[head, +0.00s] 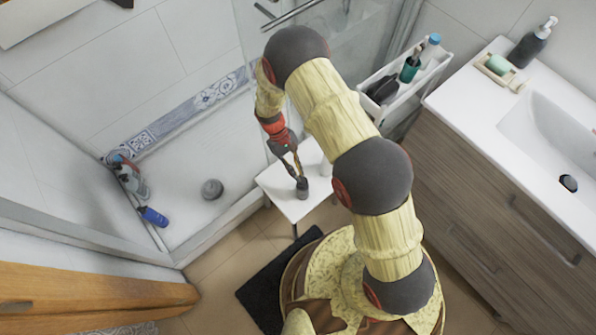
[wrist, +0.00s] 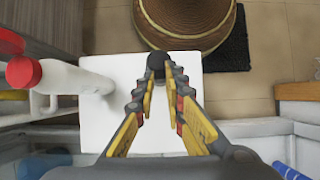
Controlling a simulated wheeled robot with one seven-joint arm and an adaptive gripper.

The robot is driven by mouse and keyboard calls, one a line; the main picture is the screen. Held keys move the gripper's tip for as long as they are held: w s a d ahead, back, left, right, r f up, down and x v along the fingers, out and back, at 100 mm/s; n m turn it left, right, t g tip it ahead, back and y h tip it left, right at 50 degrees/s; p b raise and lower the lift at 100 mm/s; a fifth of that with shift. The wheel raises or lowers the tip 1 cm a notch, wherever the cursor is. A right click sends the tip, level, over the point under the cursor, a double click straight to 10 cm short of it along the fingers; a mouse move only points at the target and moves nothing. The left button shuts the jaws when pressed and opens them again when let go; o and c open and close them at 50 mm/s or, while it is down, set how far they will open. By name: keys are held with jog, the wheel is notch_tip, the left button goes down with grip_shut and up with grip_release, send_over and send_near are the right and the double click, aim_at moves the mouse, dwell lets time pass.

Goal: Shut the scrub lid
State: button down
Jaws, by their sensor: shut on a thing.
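A small dark scrub jar (head: 302,188) stands on the white table top (head: 285,203) in the head view. My gripper (head: 298,173) points down at it from above. In the wrist view, the fingertips of my gripper (wrist: 157,82) are closed around a dark round piece (wrist: 156,61) near the table's edge. The fingers hide part of it. I cannot tell whether the held piece is the lid alone or the lid together with the jar, nor whether the lid is fully seated.
A white cylinder (head: 326,165) stands just right of the gripper. A red-capped white bottle (wrist: 24,72) is at the left in the wrist view. A white caddy (head: 410,82) with toiletries and the sink cabinet (head: 500,190) stand to the right. A shower tray (head: 200,215) lies left.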

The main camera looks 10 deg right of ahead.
dwell(0.4)
jog(key=c, duration=1.7)
grip_release()
jog(key=shift+c, duration=0.2)
jog(key=shift+w+r, duration=0.1)
notch_tip(320, 180, up, 10)
jog(key=shift+o, duration=0.5)
